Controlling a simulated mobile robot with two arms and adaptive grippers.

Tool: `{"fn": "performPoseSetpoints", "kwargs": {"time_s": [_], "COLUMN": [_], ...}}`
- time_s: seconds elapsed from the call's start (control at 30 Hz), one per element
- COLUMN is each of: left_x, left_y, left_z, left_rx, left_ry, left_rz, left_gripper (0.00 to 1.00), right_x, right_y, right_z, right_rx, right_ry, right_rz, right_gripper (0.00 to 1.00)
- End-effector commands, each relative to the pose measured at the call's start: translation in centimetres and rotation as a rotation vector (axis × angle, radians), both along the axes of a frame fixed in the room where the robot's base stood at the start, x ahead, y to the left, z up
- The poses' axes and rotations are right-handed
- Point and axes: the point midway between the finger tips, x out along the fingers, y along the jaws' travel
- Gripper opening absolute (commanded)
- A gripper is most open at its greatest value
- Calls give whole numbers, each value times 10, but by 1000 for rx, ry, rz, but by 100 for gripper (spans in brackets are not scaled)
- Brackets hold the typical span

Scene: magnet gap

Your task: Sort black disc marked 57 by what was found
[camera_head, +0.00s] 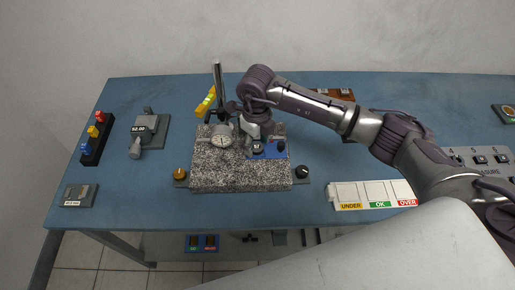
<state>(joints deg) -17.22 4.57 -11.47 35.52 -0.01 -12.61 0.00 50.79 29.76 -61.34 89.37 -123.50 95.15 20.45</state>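My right arm reaches in from the right, and its gripper (256,138) points down over the grey granite block (238,178). Its fingertips are small and dark against a blue fixture (270,153) on the block, so I cannot tell if they are open or shut. A small dark round piece with a pale mark (257,148) shows just under the gripper; it may be the disc marked 57, but the number is not readable. A dial gauge (222,141) on a steel post stands left of the gripper. A white tray (347,196) has sections labelled UNDER, OK and OVER. My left gripper is not in view.
A caliper-like tool with a display (145,129) and a black rack of coloured pieces (96,140) lie at the left. A grey block (79,195) sits at the front left. A panel of switches (482,159) is at the right. Blue table (330,150) is clear right of the granite.

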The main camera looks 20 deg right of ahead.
Motion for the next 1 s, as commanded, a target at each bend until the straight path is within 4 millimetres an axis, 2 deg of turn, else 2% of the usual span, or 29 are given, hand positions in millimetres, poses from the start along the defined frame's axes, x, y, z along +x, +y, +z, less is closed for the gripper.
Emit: {"fn": "performPoseSetpoints", "kwargs": {"time_s": [0.03, 0.27, 0.47, 1.0], "left_x": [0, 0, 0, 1], "left_y": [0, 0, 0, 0], "left_z": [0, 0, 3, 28], "left_rx": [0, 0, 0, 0], "left_ry": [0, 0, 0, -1], "left_rz": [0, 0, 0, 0], "left_gripper": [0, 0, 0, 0], "right_x": [0, 0, 0, 0], "right_y": [0, 0, 0, 0], "right_z": [0, 0, 5, 47], "right_rx": [0, 0, -1, 0], "right_ry": [0, 0, 0, -1], "right_rz": [0, 0, 0, 0], "right_gripper": [48, 10, 9, 9]}}
